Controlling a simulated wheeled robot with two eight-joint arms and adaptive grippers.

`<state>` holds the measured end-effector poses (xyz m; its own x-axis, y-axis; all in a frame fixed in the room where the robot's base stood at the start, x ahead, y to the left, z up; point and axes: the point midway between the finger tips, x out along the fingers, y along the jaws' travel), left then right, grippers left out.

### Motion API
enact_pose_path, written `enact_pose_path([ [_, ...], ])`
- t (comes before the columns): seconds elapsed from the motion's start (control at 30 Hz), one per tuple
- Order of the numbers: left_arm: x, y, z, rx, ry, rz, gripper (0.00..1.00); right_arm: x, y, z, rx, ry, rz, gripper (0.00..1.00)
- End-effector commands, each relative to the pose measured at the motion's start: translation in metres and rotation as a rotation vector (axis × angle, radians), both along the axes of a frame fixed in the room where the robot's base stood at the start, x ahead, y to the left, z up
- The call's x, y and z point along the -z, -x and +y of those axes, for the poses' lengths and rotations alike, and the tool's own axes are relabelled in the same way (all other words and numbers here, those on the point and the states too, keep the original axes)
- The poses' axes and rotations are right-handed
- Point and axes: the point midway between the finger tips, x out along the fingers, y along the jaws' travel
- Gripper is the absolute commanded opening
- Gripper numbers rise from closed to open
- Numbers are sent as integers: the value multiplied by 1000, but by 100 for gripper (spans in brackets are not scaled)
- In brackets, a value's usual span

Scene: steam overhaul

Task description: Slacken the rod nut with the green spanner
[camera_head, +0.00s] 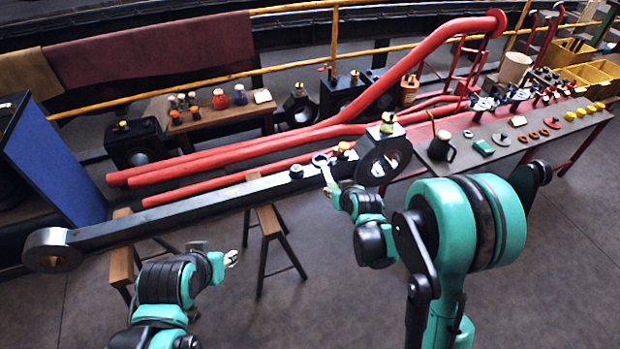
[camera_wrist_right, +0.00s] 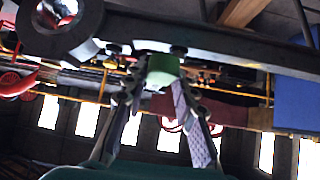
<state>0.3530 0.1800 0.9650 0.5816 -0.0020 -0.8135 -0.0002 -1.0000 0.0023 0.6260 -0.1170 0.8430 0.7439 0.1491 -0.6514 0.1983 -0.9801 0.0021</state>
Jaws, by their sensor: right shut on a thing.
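The long dark rod (camera_head: 200,218) lies across trestles, with a ring at its left end and a thick round end (camera_head: 383,160) at the right. My right gripper (camera_head: 336,190) is beside the rod near that thick end. It is shut on the spanner (camera_head: 327,173), whose pale ring head lies over the rod's top edge. In the right wrist view its green part (camera_wrist_right: 163,66) sits between my fingertips. One small dark nut (camera_head: 296,172) stands left of the spanner head; whether the head is around any nut is unclear. My left gripper (camera_head: 230,258) hangs below the rod; its finger gap is unclear.
Red pipes (camera_head: 260,150) run behind the rod. A bench (camera_head: 470,170) at the right carries a dark jug (camera_head: 441,147) and several small parts. A small wooden table (camera_head: 225,115) with jars stands behind.

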Motion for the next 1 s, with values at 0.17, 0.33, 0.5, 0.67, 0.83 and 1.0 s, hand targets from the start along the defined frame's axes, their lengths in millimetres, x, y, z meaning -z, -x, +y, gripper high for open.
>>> enact_pose_path([
  [0.17,-6,0,0,0,0,0,40,22,-61,36,-104,-2,-5,0],
  [0.33,-9,0,0,0,0,0,40,37,-89,56,-160,-4,-10,0],
  [0.5,-6,0,0,0,0,0,40,46,-97,62,-178,-2,-12,0],
  [0.67,3,0,0,0,0,0,40,59,-97,62,-177,-3,-12,0],
  [0.83,14,0,0,0,0,0,40,79,-97,62,-177,-3,-12,0],
  [1.0,18,0,0,0,0,0,40,86,-96,61,-176,-3,-12,0],
])
